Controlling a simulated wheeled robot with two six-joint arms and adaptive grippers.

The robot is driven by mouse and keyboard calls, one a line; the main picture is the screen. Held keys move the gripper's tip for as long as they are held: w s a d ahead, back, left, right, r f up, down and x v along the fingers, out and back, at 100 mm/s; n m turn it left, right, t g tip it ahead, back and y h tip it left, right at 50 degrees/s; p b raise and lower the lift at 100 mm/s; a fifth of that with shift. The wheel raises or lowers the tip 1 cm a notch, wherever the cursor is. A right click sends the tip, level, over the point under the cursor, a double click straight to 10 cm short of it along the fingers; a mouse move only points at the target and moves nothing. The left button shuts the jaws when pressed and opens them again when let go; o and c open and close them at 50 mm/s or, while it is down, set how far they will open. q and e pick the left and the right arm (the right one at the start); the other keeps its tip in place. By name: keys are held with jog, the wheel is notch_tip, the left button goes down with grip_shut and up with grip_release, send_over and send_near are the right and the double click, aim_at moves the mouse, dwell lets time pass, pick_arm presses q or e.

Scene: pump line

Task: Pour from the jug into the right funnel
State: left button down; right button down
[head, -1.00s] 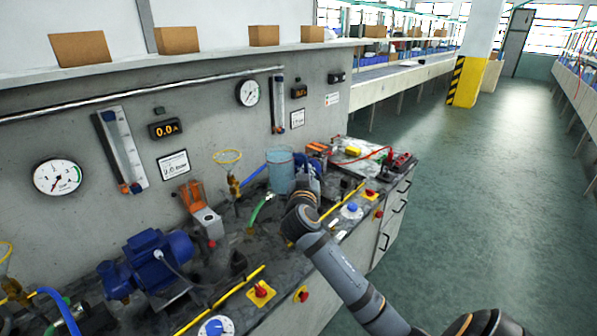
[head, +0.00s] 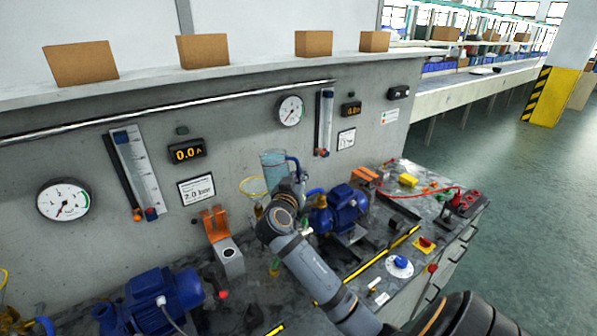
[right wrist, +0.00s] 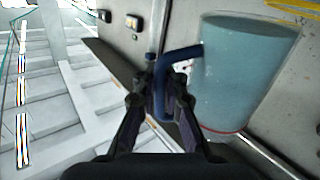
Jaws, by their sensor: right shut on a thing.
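The jug (head: 274,166) is clear with bluish liquid and a blue handle. It looks close to upright, raised above the bench. In the right wrist view the jug (right wrist: 245,75) fills the upper right. My right gripper (head: 293,187) is mostly hidden behind its wrist in the head view; the right wrist view shows its fingers (right wrist: 160,92) shut on the blue handle. The right funnel, with a yellow rim (head: 252,179), is just left of and below the jug, partly hidden by my arm. My left gripper is not in view.
A blue pump (head: 340,208) stands right of my right wrist. An orange-topped grey unit (head: 222,245) and another blue pump (head: 150,301) stand to the left. Part of another yellow-rimmed funnel (head: 4,279) shows at the left edge. The panel wall (head: 235,130) stands close behind the jug.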

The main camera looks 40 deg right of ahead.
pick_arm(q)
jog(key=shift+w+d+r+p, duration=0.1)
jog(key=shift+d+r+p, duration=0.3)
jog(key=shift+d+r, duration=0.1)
pick_arm(e)
jog(key=f, duration=0.1)
jog(key=f+n, duration=0.1)
jog(key=f, duration=0.1)
jog(key=f+n, duration=0.1)
jog(key=shift+s+d+f, duration=0.25)
jog(key=shift+d+f, duration=0.05)
pick_arm(q)
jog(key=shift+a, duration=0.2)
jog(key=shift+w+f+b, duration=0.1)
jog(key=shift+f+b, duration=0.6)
jog(key=shift+b, duration=0.05)
pick_arm(e)
jog(key=shift+f+g, duration=0.3)
jog(key=shift+g, duration=0.4)
